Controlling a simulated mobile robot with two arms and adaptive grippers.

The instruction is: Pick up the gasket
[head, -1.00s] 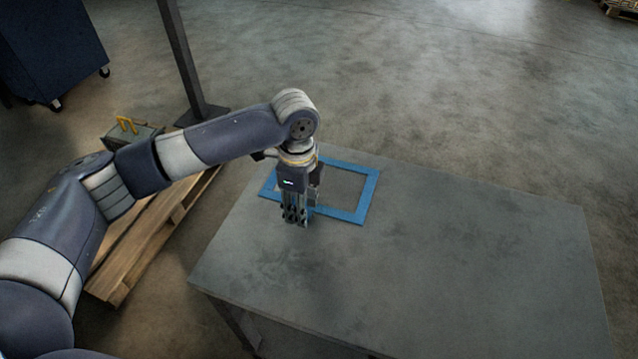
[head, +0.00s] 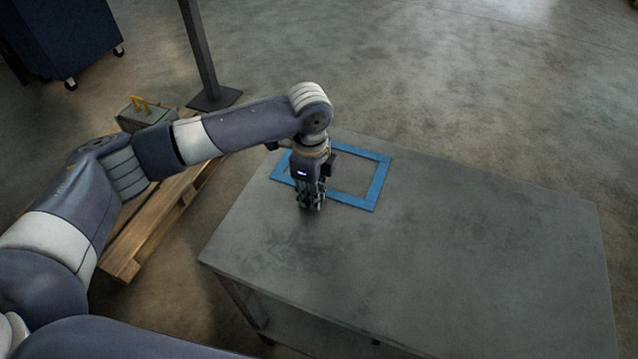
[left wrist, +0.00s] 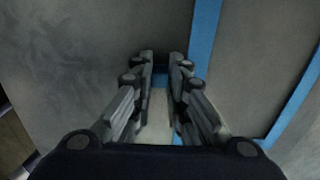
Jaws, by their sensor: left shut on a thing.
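The gasket (head: 381,183) is a flat blue rectangular frame at the far left part of the grey table. In the left wrist view its blue strip (left wrist: 205,35) runs down from the top edge and passes behind the right finger. My left gripper (head: 311,205) points down at the gasket's near side and is shut on it. In the left wrist view the fingertips (left wrist: 161,62) are close together, and the gripped part is mostly hidden by the fingers. The gasket appears to lie flat on the table. My right gripper is not in view.
The table top (head: 470,240) is bare to the right and in front of the gasket. A wooden pallet (head: 150,225) with a grey box with yellow handles (head: 145,112) stands left of the table. A dark post (head: 200,55) and a blue wheeled cabinet (head: 60,40) are behind.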

